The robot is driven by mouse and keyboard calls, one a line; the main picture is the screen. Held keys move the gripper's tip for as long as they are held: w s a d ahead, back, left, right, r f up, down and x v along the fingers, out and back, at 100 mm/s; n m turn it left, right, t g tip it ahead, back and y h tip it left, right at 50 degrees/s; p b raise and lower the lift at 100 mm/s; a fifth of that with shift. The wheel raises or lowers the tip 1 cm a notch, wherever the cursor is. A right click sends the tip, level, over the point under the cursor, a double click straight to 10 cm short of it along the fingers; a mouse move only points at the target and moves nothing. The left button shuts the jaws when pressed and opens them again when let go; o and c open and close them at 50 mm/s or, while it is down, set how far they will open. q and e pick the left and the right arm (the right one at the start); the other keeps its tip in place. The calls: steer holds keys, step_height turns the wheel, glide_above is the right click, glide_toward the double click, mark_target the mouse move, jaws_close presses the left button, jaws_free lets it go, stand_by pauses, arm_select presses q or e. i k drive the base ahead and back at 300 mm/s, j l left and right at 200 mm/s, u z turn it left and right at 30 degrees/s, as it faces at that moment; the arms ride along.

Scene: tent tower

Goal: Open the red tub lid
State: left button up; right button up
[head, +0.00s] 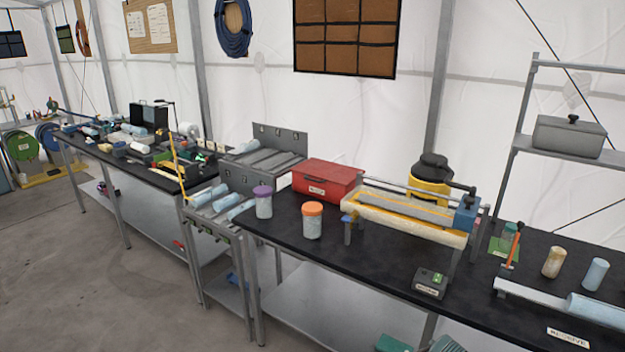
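The red tub (316,189) stands on the black bench top at the centre of the head view. Its flat red lid (330,173) appears to lie down on it, and its inside is hidden. A pale label is on its front. Neither of my grippers is in view.
A purple-lidded jar (263,203) and an orange-lidded jar (312,222) stand in front of the tub. A yellow-framed roller device (405,215) is close on its right, with a yellow and black container (430,182) behind. A metal rack (265,150) stands left. Open floor (120,280) lies at lower left.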

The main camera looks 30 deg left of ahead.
mark_target(323, 170)
steer(key=i+j+z, duration=0.2)
steer(key=j, duration=1.2)
steer(key=j+z, duration=0.2)
steer(key=j, duration=1.15)
